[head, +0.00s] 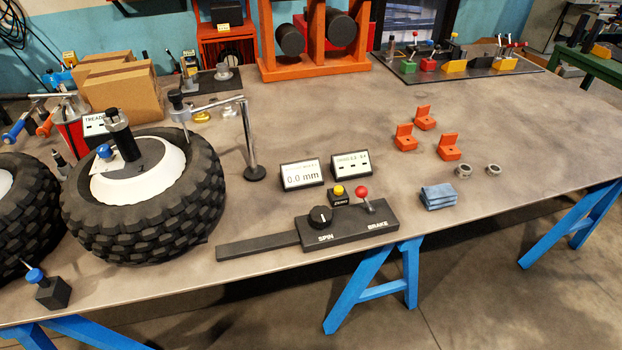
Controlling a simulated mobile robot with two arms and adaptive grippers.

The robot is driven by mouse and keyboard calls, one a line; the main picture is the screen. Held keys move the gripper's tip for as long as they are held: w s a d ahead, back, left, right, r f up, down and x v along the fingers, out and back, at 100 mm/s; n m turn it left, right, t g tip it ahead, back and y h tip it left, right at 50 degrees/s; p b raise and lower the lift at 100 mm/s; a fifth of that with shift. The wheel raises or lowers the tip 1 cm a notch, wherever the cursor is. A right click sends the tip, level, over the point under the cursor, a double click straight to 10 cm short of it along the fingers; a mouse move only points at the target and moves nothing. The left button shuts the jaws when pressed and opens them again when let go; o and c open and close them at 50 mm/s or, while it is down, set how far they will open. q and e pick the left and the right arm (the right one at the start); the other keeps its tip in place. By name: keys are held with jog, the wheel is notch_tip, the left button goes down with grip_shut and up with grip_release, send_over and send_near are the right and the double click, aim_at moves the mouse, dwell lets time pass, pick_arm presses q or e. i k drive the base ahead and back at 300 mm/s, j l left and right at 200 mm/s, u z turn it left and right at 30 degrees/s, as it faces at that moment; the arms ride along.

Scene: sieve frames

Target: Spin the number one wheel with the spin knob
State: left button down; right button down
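A black control box (348,230) sits near the table's front edge, labelled SPIN and BRAKE. The round black spin knob (320,217) is on its left part, with a pale pointer mark. A red-topped brake lever (362,193) stands on its right part. A large black knobby tyre (205,190) with a white hub (165,178) lies on its side at the left. A black post and a blue knob are on the hub. A second tyre (25,225) is cut off by the left edge. Neither gripper is in view.
A gauge stand (249,145) reaches over the tyre. A display (302,176) reads 0.0 mm, beside a second display (351,164). A yellow button (338,191) is behind the box. Orange blocks (405,139) and a blue cloth (438,197) lie right.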

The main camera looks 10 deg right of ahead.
aim_at(320, 216)
jog(key=i+j+z, duration=0.5)
jog(key=i, duration=0.25)
jog(key=j, duration=0.1)
